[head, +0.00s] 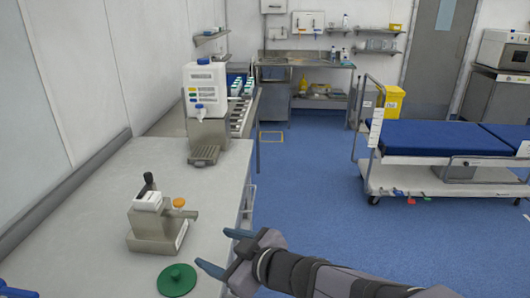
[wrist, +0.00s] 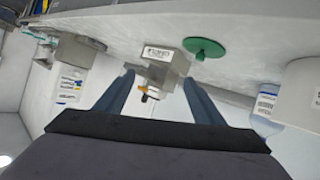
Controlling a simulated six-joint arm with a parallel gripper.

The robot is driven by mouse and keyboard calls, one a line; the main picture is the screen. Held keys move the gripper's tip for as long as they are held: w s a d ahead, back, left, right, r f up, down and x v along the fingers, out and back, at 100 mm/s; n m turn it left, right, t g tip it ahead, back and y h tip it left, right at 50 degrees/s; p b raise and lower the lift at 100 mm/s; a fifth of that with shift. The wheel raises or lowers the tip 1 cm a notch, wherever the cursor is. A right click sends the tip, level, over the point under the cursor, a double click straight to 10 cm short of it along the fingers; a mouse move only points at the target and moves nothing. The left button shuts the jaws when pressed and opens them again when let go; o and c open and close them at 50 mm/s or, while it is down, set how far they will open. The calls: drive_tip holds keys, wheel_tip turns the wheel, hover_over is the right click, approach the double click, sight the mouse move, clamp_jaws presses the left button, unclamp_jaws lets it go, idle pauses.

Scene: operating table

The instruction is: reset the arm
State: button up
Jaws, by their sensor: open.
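My gripper (head: 220,252) is at the front edge of the counter in the head view, its two blue fingers spread apart with nothing between them. My arm reaches in from the lower right. In the wrist view, my gripper's fingers (wrist: 160,92) stand wide apart, and the grey device (wrist: 165,65) shows beyond the gap between them. In the head view this grey device (head: 157,228), with a black lever and an orange knob, stands on the counter left of my gripper. A green disc with a knob (head: 177,279) lies flat on the counter, just left of the fingertips.
The pale counter (head: 95,225) runs along the left wall. A white canister (head: 205,88) with a tap stands farther back above a grey drip tray (head: 204,156). A blue-padded trolley bed (head: 420,138) is at the right. Blue floor (head: 300,190) lies open between them.

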drive_tip(key=w+d+f+m+t+h, duration=0.2)
drive_tip(key=w+d+f+m+h, duration=0.25)
drive_tip(key=d, duration=0.65)
drive_tip(key=s+d+f+m+g+h+b, duration=0.1)
drive_tip(key=s+d+f+m+g+h, duration=0.15)
drive_tip(key=d+f, duration=0.35)
drive_tip(key=s+d+f+m+g+h, duration=0.1)
drive_tip(key=s+d+f+m+h, duration=0.15)
drive_tip(key=d, duration=0.45)
drive_tip(key=s+d+f+m+g, duration=0.2)
drive_tip(key=s+f+g, duration=0.15)
drive_tip(key=s, duration=0.35)
drive_tip(key=s+d+f+m+g, duration=0.1)
drive_tip(key=s+d+f+g, duration=0.2)
drive_tip(key=s, duration=0.4)
wheel_tip(320, 180, up, 12)
drive_tip(key=a+p, duration=0.1)
drive_tip(key=p, duration=1)
drive_tip(key=shift+a+f+h+p, duration=0.15)
drive_tip(key=shift+a+h+p, duration=0.1)
drive_tip(key=shift+h+p, duration=0.1)
drive_tip(key=shift+o, duration=0.3)
drive_tip(key=shift+f, duration=0.1)
